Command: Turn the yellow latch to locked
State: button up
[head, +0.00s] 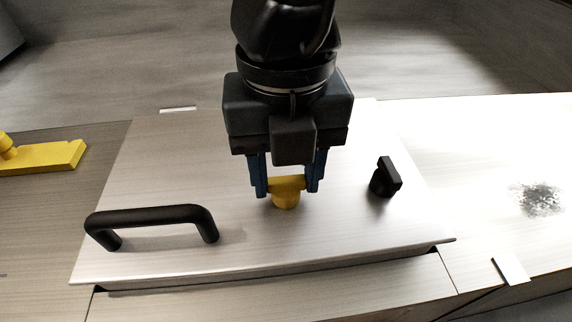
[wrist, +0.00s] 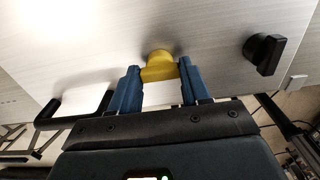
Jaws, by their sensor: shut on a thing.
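The yellow latch (head: 286,196) is a short knob with a flat grip bar on a pale wood-grain panel (head: 180,160). My gripper (head: 287,188) comes down over it from above in the head view, with one blue finger on each side. The fingers are shut on the latch's bar, which lies roughly left to right. In the wrist view the yellow latch (wrist: 159,65) sits between the two blue fingers (wrist: 159,85). The faces where the fingers touch the bar are partly hidden. No lock marking can be read.
A black bar handle (head: 152,215) stands on the panel left of the latch. A black knob (head: 386,177) stands to its right. A yellow part (head: 45,157) lies at the far left. A dark speckled patch (head: 538,198) marks the right surface, which is otherwise mostly clear.

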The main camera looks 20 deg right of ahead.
jog(key=shift+f+b, duration=0.15)
jog(key=shift+b, duration=0.35)
jog(key=shift+f+n+b, duration=0.15)
jog(key=shift+n+b, duration=0.45)
jog(key=shift+b, duration=0.4)
jog(key=n+b, duration=0.1)
jog(key=b, duration=0.1)
jog(key=shift+f+n+b, duration=0.15)
jog(key=shift+n+b, duration=0.15)
jog(key=shift+b, duration=0.1)
jog(key=n+b, duration=0.4)
jog(key=b, duration=0.2)
jog(key=shift+n, duration=0.3)
jog(key=n+b, duration=0.4)
jog(key=n, duration=0.1)
jog(key=shift+r+b, duration=0.25)
jog(key=shift+b, duration=0.15)
jog(key=n+b, duration=0.2)
jog(key=n, duration=0.3)
jog(key=shift+r, duration=0.2)
jog(key=shift+n, duration=0.4)
jog(key=o, duration=1.1)
jog(key=shift+c, duration=0.2)
